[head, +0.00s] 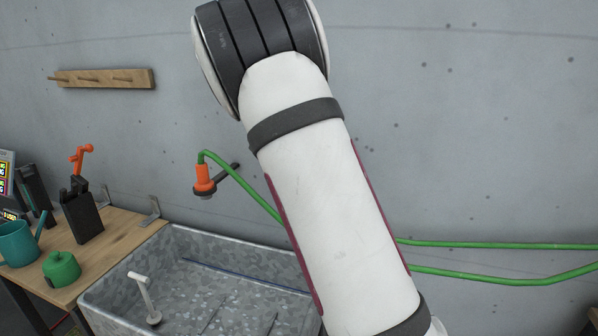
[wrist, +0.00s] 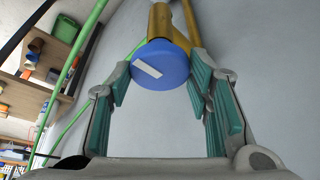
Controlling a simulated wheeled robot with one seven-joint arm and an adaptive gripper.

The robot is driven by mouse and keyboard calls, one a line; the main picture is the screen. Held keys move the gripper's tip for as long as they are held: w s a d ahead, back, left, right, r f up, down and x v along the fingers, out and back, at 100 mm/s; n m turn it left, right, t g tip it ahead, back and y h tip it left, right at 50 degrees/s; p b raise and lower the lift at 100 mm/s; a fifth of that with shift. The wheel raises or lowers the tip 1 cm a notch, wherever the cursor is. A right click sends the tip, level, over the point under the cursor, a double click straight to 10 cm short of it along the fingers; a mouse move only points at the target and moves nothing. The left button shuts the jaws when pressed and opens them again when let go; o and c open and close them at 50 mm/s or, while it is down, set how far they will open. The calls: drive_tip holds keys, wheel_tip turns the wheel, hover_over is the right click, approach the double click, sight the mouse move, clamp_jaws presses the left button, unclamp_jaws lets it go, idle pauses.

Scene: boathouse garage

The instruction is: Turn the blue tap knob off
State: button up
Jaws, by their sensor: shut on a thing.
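The blue tap knob (wrist: 158,66) is a round disc at the top middle of the wrist view. A white bar mark on its face slants from upper left down to lower right. The brass tap body (wrist: 160,22) is behind it. My gripper (wrist: 158,74) has its teal-padded fingers on either side of the knob, shut on it. In the head view my arm covers the middle of the picture, and the gripper, knob and tap cannot be seen.
A grey metal trough (head: 185,245) stands below against the concrete wall. A green hose (head: 480,244) runs along the wall to an orange nozzle (head: 204,180).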

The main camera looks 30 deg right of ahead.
drive_tip(key=o, duration=1.1)
drive_tip(key=v, duration=1.2)
drive_tip(key=s+a+f+n+t+y, duration=0.1)
drive_tip(key=s+a+n, duration=0.4)
drive_tip(key=s, duration=0.5)
drive_tip(key=s+a+f+n+t+y, duration=0.2)
drive_tip(key=s+a+n, duration=0.4)
drive_tip(key=s, duration=0.5)
drive_tip(key=s+a+f+n+t+y, duration=0.1)
drive_tip(key=s+a+f+n, duration=0.3)
drive_tip(key=s+n, duration=0.4)
drive_tip(key=shift+s+a+n+t+y, duration=0.15)
drive_tip(key=shift+s+a+t, duration=0.3)
drive_tip(key=shift+s, duration=0.3)
drive_tip(key=shift+s+a+n+t+y, duration=0.15)
drive_tip(key=shift+s+a+t, duration=0.25)
drive_tip(key=shift+s, duration=0.3)
